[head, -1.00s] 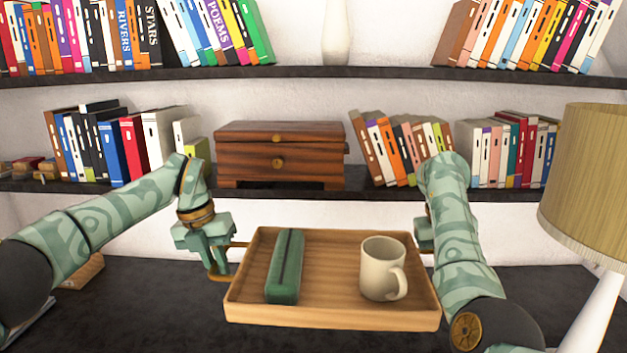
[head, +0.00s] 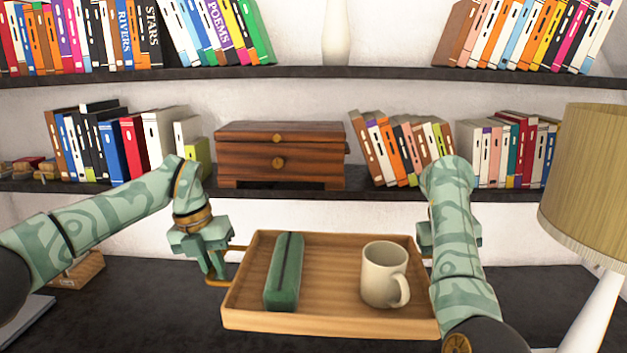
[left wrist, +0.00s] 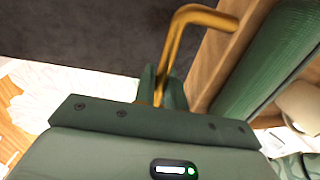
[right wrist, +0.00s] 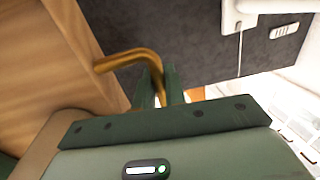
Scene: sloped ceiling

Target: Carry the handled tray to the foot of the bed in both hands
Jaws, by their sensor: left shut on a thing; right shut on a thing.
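The wooden handled tray (head: 330,322) is held in front of me over the dark desk. A green case (head: 285,272) lies on its left part and a cream mug (head: 384,275) stands on its right part. My left gripper (head: 215,278) is shut on the brass left handle, which also shows in the left wrist view (left wrist: 190,20). My right gripper (right wrist: 160,95) is shut on the brass right handle (right wrist: 125,58). In the head view my right arm hides most of the right gripper and handle.
The dark desk top (head: 150,310) lies under and around the tray. A lamp (head: 590,180) stands close on the right. Bookshelves with a wooden box (head: 280,155) line the wall behind. A small wooden object (head: 80,270) lies at the desk's left.

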